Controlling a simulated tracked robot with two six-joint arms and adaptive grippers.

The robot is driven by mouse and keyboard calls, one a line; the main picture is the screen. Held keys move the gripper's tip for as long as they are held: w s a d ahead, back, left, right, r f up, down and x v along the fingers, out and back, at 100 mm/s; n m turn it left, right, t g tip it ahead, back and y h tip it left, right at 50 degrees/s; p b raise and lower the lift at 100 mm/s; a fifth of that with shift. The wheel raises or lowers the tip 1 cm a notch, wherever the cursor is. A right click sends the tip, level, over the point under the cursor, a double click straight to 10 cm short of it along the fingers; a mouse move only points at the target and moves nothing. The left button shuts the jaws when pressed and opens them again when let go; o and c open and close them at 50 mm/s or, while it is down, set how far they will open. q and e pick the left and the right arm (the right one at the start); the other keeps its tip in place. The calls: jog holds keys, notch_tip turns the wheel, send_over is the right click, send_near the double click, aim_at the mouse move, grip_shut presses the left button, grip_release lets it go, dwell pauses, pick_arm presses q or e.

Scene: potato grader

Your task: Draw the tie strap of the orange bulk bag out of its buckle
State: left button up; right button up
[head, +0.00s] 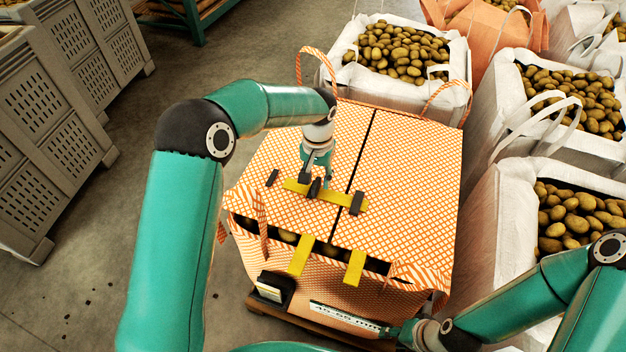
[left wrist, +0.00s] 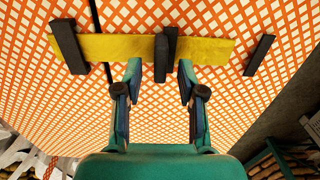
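The orange-and-white checked bulk bag (head: 410,170) stands with its top flaps lying nearly flat. A yellow tie strap (head: 335,194) lies across the flaps; it also shows in the left wrist view (left wrist: 208,50). The strap runs through a black buckle bar (head: 356,203), seen at left in the left wrist view (left wrist: 68,46). An upright black piece (left wrist: 162,58) stands at the strap's middle. My left gripper (head: 316,183) is open, its fingertips (left wrist: 160,70) on either side of this piece, with gaps visible. My right gripper (head: 400,333) is low by the bag's front label; its fingers are unclear.
A separate black bar (head: 272,178) lies beyond the strap's end, with bare fabric between. Two yellow straps (head: 301,255) hang over the front opening, where potatoes show. White potato bags (head: 485,205) crowd the right and back. Grey crates (head: 45,140) stand left, beyond open floor.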

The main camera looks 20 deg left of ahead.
pick_arm(q)
jog(key=shift+f, duration=1.35)
jog(key=shift+c, duration=0.3)
grip_shut()
